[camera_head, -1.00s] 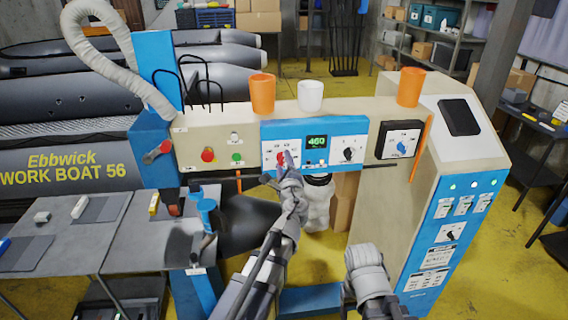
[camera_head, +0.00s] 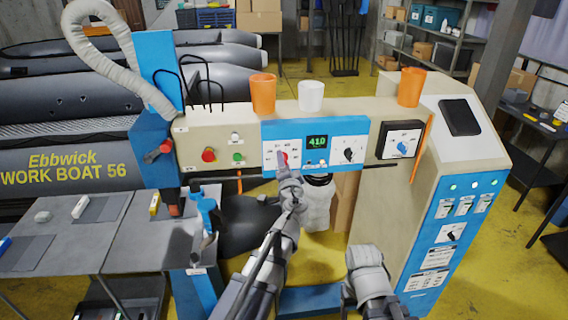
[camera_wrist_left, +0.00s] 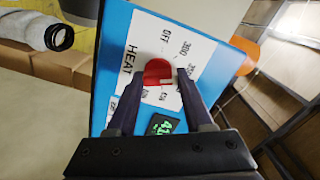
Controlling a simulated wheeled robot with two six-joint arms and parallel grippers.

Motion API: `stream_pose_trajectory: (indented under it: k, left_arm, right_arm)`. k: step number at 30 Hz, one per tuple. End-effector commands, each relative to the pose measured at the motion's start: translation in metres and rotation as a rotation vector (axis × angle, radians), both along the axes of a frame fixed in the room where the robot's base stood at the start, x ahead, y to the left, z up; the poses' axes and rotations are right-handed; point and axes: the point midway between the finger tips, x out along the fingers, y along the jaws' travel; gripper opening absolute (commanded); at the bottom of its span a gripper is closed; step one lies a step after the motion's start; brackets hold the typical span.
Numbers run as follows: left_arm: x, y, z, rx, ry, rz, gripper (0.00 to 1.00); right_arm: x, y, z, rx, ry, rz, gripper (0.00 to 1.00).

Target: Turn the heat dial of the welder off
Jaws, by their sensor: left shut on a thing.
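The heat dial (camera_wrist_left: 158,72) is a red knob on the white plate marked HEAT, with OFF and temperature marks around it. It also shows as a small bit of red in the head view (camera_head: 282,158), on the blue front panel (camera_head: 345,128) of the welder. My left gripper (camera_head: 286,168) reaches up to it from below and is shut on it. In the left wrist view the two fingers (camera_wrist_left: 156,78) lie either side of the knob. Its exact pointer setting is not clear. The green display (camera_head: 317,141) reads 410. My right arm shows at lower centre-right, its jaws out of sight.
A black knob (camera_head: 348,154) sits right of the display, and a blue-handled switch (camera_head: 401,147) further right. A red button (camera_head: 208,154) and a green one (camera_head: 238,157) are to the left. Orange cups (camera_head: 262,93) and a white cup (camera_head: 311,95) stand on top.

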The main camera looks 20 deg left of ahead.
Motion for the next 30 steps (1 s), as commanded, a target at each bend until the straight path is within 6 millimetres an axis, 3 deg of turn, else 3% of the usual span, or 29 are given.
stream_pose_trajectory:
  k: [30]
  left_arm:
    - [-0.0019, 0.0015, -0.0028, -0.883, -0.376, 0.002, 0.0]
  right_arm:
    - [0.0, 0.0, -0.0024, 0.0, 0.0, 0.0, 0.67]
